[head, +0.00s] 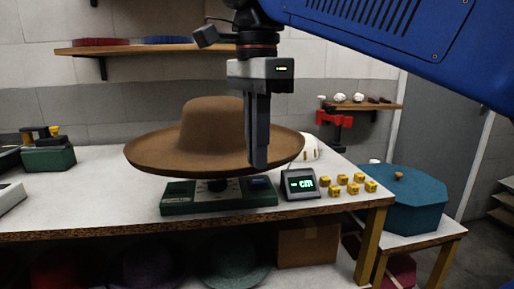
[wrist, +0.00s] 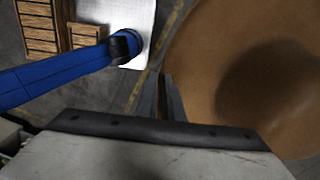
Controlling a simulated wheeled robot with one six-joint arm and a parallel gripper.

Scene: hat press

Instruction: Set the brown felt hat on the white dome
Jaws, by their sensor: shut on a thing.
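The brown felt hat (head: 205,127) is upright in the head view, crown up and brim spread roughly level, over a green base with a short dark post. My gripper (head: 258,163) points down at the near right part of the brim. The wrist view shows its fingers (wrist: 170,103) shut on the edge of the hat (wrist: 205,60). The white dome is not clearly seen. Whether it is under the hat is hidden. A white rounded thing (head: 311,150) shows just past the brim's right edge, and I cannot tell what it is.
The green base (head: 178,199) stands near the bench's front edge. A small display (head: 300,184) and several yellow cubes (head: 353,189) are right of it. A teal lidded box (head: 402,205) stands on a lower table at right.

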